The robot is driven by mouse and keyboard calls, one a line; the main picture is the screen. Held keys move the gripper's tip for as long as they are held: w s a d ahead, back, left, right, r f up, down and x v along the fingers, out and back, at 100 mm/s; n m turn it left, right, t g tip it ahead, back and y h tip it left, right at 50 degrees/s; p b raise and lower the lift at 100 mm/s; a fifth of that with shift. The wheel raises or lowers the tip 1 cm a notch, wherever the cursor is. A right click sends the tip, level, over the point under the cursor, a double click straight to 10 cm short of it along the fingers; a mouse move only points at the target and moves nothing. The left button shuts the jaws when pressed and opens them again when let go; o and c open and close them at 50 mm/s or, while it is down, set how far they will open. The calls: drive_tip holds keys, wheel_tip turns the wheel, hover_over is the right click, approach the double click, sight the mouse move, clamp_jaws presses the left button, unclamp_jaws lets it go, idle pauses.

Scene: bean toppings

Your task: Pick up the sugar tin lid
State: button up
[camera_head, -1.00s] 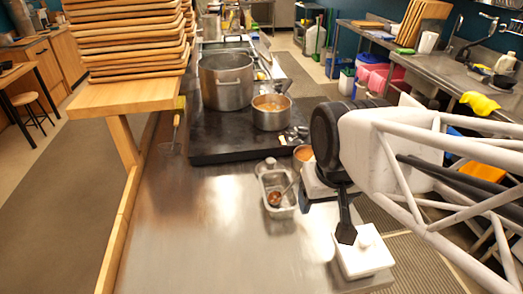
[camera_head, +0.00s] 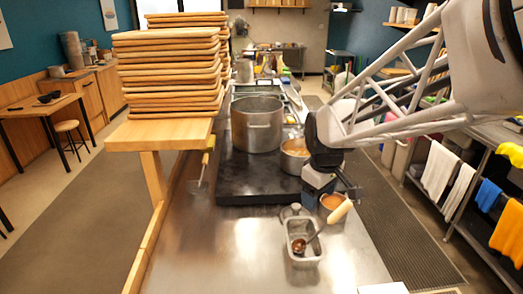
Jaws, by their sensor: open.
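A white edge (camera_head: 384,288) shows at the bottom of the picture. It looks like the top of the square white tin with a knobbed lid from the earlier frame, but most of it is cut off. I cannot tell the lid from the tin here. My gripper (camera_head: 331,193) is open and seems empty. It hangs over the right side of the counter, by the dark stove's front right corner, well beyond the white edge. The arm comes in from the upper right and hides part of the small pot.
A metal container (camera_head: 303,256) holds a ladle whose wooden handle (camera_head: 340,212) sticks up close below my gripper. A reddish-brown bowl (camera_head: 331,201) stands behind it. A large pot (camera_head: 257,125) and a smaller pot (camera_head: 294,158) stand on the stove (camera_head: 245,188). The counter's front left is clear.

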drive_tip(key=w+f+n, duration=0.4)
drive_tip(key=w+f, duration=0.2)
drive_tip(key=w, duration=0.4)
drive_tip(key=n+g, duration=0.1)
drive_tip(key=n, duration=0.2)
hover_over(296, 206)
wheel_tip(296, 206, down, 7)
drive_tip(key=shift+f, duration=1.3)
drive_tip(key=shift+w+f, duration=0.1)
drive_tip(key=shift+f, duration=2.45)
drive_tip(key=shift+c, duration=0.2)
